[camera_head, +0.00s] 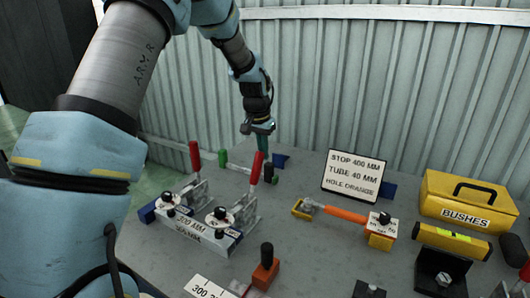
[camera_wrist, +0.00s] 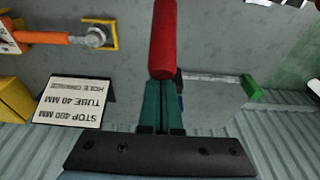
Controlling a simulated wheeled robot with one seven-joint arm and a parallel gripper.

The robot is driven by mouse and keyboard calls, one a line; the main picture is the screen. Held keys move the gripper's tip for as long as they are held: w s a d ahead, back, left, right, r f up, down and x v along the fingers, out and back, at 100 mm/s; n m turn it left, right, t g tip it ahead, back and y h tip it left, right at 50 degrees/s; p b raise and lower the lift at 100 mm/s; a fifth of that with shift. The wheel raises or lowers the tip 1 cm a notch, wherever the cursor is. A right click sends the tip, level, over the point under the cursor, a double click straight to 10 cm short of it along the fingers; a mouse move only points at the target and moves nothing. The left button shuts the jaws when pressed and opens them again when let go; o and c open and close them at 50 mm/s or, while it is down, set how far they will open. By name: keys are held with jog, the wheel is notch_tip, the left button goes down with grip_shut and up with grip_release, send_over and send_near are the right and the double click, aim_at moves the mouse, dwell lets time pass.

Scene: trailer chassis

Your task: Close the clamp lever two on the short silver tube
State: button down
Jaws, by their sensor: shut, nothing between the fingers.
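The left lever has a red handle (camera_head: 195,157) and the right lever has a red handle (camera_head: 257,168); both stand up. A thin silver rod (camera_head: 237,168) with a green end lies behind them. My gripper (camera_head: 263,152) is shut and empty, its teal fingers pointing down just behind the right handle. In the wrist view a red handle (camera_wrist: 163,40) stands right at the shut fingertips (camera_wrist: 163,82); I cannot tell whether they touch. Which tube is the short one is unclear.
A sign (camera_head: 354,176) stands behind an orange rod (camera_head: 345,214) in holders. A yellow BUSHES box (camera_head: 466,202) is at the right. A black-knobbed orange block (camera_head: 265,271) stands in front. The corrugated wall (camera_head: 340,80) is close behind the arm.

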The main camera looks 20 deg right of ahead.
aim_at(258, 153)
jog(key=shift+s+a+f, duration=0.25)
jog(key=shift+a, duration=0.25)
jog(key=shift+s+a+f, duration=0.2)
jog(key=shift+a+f, duration=0.05)
jog(key=shift+a, duration=0.2)
jog(key=shift+s+a+r, duration=0.4)
jog(key=shift+s+r, duration=0.2)
jog(key=shift+s+a+r, duration=0.2)
jog(key=shift+s+a, duration=0.55)
jog(key=shift+a, duration=0.1)
jog(key=w+d+p+v, duration=0.1)
jog(key=p+v, duration=0.4)
jog(key=v, duration=0.3)
jog(key=shift+d+p, duration=0.25)
jog(key=shift+p, duration=0.15)
jog(key=shift+w+r, duration=0.15)
